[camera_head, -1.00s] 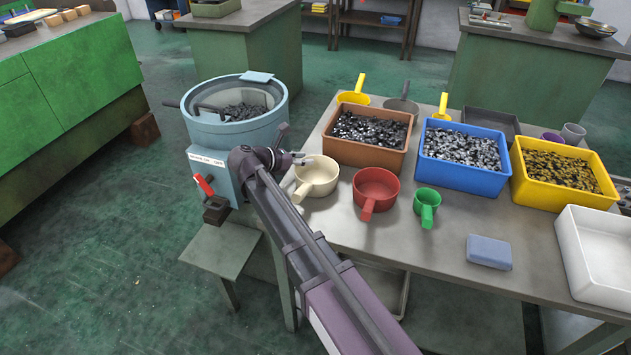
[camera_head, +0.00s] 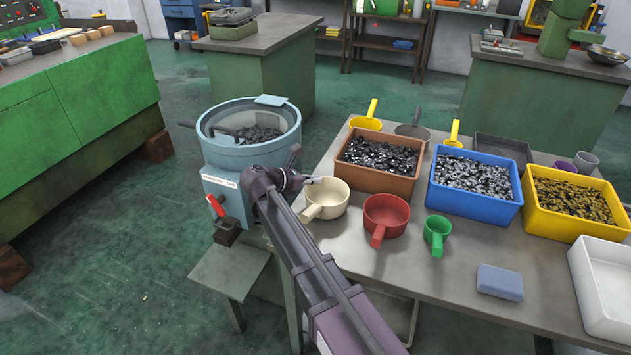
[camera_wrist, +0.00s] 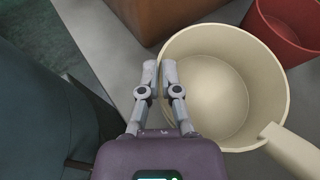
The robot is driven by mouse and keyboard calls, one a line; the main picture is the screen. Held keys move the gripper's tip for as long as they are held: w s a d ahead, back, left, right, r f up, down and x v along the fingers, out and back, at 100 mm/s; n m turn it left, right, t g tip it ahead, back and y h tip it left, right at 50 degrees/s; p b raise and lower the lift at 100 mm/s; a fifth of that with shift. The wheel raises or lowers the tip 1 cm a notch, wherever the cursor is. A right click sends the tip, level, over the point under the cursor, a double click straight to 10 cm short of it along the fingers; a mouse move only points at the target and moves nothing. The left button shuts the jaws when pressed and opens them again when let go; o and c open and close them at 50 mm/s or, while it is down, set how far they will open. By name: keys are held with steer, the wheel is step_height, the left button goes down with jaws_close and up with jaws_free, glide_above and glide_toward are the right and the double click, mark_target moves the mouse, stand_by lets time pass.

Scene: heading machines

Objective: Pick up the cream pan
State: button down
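The cream pan (camera_head: 327,198) stands on the grey table near its left edge, with its handle pointing front left in the head view. In the wrist view the cream pan (camera_wrist: 222,90) fills the right half, with its handle at the lower right. My gripper (camera_head: 314,180) is at the pan's back left rim. In the wrist view the fingers of my gripper (camera_wrist: 160,75) are close together with the rim between them, one finger inside the pan and one outside. They appear shut on the wall, though the contact is partly hidden. The pan looks empty.
A red pan (camera_head: 386,216) and a green scoop (camera_head: 437,234) stand to the right. A brown bin (camera_head: 378,178) is just behind the pan, with a blue bin (camera_head: 474,203) beyond. A round blue-grey machine (camera_head: 221,156) stands left. Clear tabletop lies in front.

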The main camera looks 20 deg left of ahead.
steer(key=shift+r+p, duration=0.7)
steer(key=shift+r, duration=0.25)
steer(key=s+d+r+p, duration=0.1)
steer(key=s+d, duration=0.1)
steer(key=s, duration=0.5)
steer(key=s+d+r+p, duration=0.1)
steer(key=s+d, duration=0.2)
steer(key=s, duration=0.5)
steer(key=shift+d, duration=0.3)
